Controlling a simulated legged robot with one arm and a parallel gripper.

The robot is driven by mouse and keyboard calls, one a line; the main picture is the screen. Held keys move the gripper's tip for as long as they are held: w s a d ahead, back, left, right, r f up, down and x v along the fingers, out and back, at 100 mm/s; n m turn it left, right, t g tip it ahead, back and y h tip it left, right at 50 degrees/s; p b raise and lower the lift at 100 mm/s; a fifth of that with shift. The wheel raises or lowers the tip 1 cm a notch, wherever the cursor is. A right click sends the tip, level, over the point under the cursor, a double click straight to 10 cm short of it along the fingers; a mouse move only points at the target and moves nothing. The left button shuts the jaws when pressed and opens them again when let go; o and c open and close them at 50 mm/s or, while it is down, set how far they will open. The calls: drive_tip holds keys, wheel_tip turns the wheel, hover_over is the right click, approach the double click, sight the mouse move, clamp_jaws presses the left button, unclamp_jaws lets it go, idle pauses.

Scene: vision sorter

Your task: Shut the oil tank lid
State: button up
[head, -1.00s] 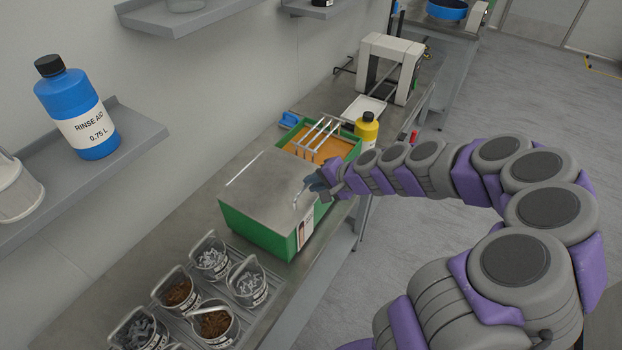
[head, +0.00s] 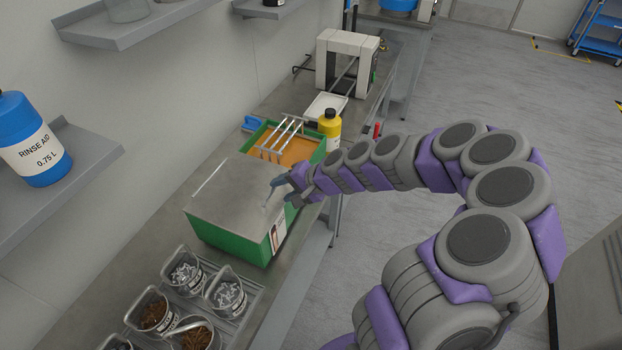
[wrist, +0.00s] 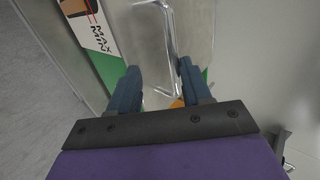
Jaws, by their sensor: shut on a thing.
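The green oil tank (head: 225,237) stands on the metal bench. Its flat grey metal lid (head: 230,190) lies over the near part. The far part is uncovered and shows orange oil (head: 298,152) with a metal rack (head: 280,138) over it. My gripper (head: 286,187) is at the lid's right side, shut on the lid's bent metal handle (head: 269,191). In the wrist view my two blue fingers (wrist: 158,82) are around the handle (wrist: 168,42), which runs close to the right finger. The exact contact is partly hidden.
Several clear bins (head: 184,274) of small parts sit in front of the tank. A yellow bottle (head: 329,128) and white tray (head: 326,107) stand behind it. A wall shelf (head: 80,165) with a blue bottle (head: 32,140) is at left.

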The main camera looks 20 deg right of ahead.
drive_tip(key=shift+d+f+p+v, duration=0.25)
drive_tip(key=shift+p+v, duration=1.15)
drive_tip(key=shift+v, duration=7.35)
drive_tip(key=s+a+n+g+h, duration=0.2)
drive_tip(key=s+a+n+g, duration=0.35)
drive_tip(key=s+a, duration=0.6)
drive_tip(key=s+r+n+g+h, duration=0.1)
drive_tip(key=s+h, duration=0.1)
drive_tip(key=s, duration=0.5)
drive_tip(key=s+d+n+g+h, duration=0.1)
drive_tip(key=s+n+g+h, duration=0.1)
drive_tip(key=s, duration=0.6)
drive_tip(key=shift+s+d+r+h, duration=0.2)
drive_tip(key=shift+d+r+h, duration=0.1)
drive_tip(key=shift+r+h, duration=0.15)
drive_tip(key=shift+n, duration=0.25)
